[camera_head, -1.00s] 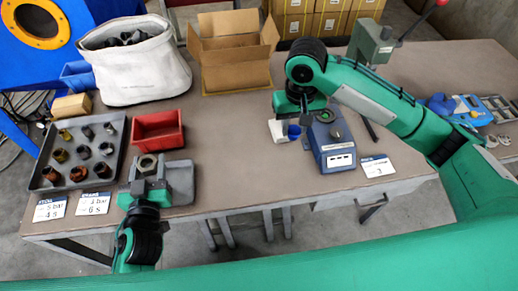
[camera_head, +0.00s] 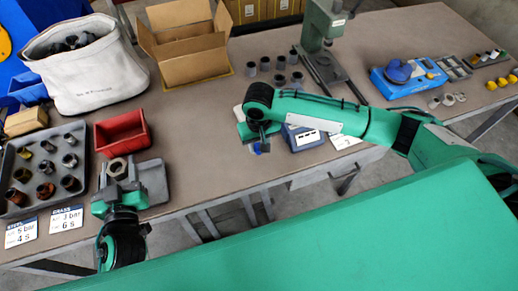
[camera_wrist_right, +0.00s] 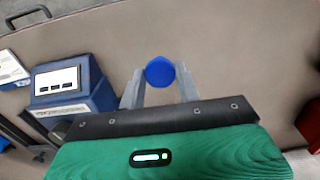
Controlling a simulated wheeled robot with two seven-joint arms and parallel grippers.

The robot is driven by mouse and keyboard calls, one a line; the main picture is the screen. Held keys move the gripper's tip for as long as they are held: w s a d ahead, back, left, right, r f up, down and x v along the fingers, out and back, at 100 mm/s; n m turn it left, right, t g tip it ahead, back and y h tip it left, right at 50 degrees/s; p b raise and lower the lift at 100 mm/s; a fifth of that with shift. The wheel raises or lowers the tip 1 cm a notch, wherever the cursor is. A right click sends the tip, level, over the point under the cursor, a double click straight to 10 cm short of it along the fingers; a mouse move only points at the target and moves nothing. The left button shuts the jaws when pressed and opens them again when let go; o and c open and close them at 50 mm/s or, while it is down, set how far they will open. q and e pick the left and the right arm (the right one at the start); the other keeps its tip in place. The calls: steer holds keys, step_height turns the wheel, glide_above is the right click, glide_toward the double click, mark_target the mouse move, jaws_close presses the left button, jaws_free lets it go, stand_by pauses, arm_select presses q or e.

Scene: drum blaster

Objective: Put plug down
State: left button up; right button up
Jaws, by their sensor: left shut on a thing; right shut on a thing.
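A round blue plug (camera_wrist_right: 160,71) sits between the fingertips of my right gripper (camera_wrist_right: 160,88) in the right wrist view, above bare tabletop. In the head view the right gripper (camera_head: 258,142) points down over the front part of the table, with a bit of the blue plug (camera_head: 258,149) showing beneath it. Whether the plug touches the table is unclear. My left gripper (camera_head: 117,182) is shut on a grey metal ring-shaped part (camera_head: 117,168) beside a grey pad at the left.
A blue device (camera_head: 303,138) stands partly behind my right arm; it also shows in the right wrist view (camera_wrist_right: 72,85). A red bin (camera_head: 122,134), a tray of metal cylinders (camera_head: 18,208), a cardboard box (camera_head: 185,50) and several grey cylinders (camera_head: 279,80) stand around. The table middle is clear.

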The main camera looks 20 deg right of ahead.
steer(key=shift+f, duration=1.9)
steer(key=o, duration=1)
steer(key=shift+f, duration=0.1)
step_height(320, 180, up, 12)
steer(key=shift+r+b, duration=0.15)
steer(key=shift+b, duration=0.3)
